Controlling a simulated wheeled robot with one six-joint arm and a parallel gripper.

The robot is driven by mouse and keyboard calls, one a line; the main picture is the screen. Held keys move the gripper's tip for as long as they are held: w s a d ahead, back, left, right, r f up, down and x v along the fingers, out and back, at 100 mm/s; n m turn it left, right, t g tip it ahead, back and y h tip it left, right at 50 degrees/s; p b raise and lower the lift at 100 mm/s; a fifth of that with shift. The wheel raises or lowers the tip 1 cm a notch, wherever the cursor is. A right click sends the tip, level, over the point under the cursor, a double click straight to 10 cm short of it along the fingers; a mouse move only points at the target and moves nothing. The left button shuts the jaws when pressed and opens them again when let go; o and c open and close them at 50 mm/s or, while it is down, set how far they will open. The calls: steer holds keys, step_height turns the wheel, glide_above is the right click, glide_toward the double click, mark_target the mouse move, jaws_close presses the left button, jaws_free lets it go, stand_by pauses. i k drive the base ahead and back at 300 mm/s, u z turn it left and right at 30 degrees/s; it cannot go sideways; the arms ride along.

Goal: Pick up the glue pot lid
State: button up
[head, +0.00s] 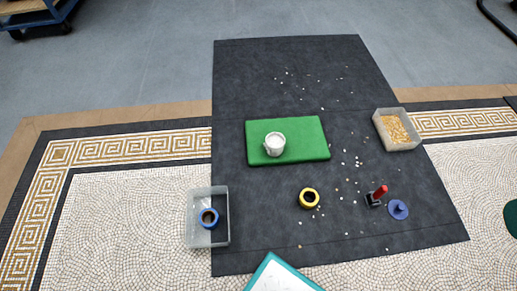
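A blue round disc with a raised knob (398,209), which looks like the glue pot lid, lies on the dark mat at the right in the head view. A white pot (275,144) stands on the green pad (312,134), with a small handle or lip on its left side. My gripper is not in view.
A red-handled tool with a dark base (377,196) is close to the left of the blue disc. A yellow ring (301,198) lies on the dark mat (270,235). A tray of yellowish chips (383,134) stands behind; a clear box (191,218) holds a blue ring.

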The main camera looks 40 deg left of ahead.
mark_target(396, 208)
steer(key=u, duration=2.45)
steer(key=k, duration=0.75)
steer(key=z, duration=1)
steer(key=i, duration=1)
